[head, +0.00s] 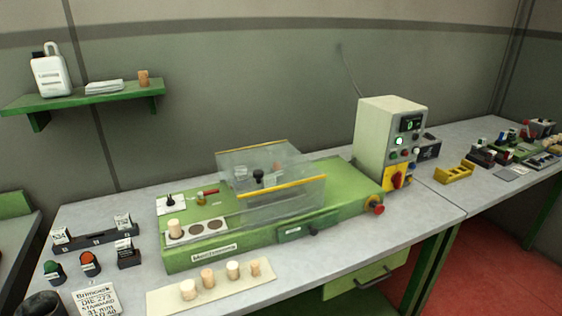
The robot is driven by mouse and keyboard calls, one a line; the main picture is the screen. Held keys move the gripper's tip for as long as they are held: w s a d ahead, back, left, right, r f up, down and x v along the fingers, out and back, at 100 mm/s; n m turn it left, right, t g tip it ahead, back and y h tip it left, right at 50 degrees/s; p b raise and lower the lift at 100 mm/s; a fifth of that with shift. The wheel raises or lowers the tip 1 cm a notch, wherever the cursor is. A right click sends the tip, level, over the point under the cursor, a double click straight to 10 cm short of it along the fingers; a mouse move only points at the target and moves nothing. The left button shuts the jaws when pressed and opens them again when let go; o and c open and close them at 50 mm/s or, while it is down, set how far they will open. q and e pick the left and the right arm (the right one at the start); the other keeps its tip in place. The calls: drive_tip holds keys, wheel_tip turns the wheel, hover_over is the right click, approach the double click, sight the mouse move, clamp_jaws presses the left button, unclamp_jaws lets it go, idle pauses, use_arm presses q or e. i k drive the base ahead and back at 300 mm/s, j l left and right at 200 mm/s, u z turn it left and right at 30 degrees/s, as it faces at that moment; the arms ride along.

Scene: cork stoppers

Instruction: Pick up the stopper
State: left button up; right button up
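Several cork stoppers stand in a row on a cream strip (162,299) at the front of the bench: a pale stopper (188,290) at the left, a tan stopper (208,278), another pale stopper (233,271) and a narrower tan stopper (256,268) at the right. One more pale stopper (174,229) stands in the left place of a white holder plate (190,238) on the green machine; its other two round places look empty. A cork-coloured piece (144,78) stands on the wall shelf. Neither of my grippers shows in the head view.
The green machine (335,217) with a clear guard (300,200) fills the middle of the bench (350,256). A control box (380,135) stands behind it. Small stamps, a label card (97,300) and a dark round object (40,304) crowd the left front.

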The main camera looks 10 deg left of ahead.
sight(207, 276)
drive_tip(key=j+z, duration=0.15)
drive_tip(key=j, duration=0.25)
drive_tip(key=k+j+z, duration=0.2)
drive_tip(key=j, duration=0.2)
drive_tip(key=j+z, duration=0.15)
drive_tip(key=j, duration=0.2)
drive_tip(key=k+j+z, duration=0.2)
drive_tip(key=j, duration=0.15)
drive_tip(key=i+j, duration=0.05)
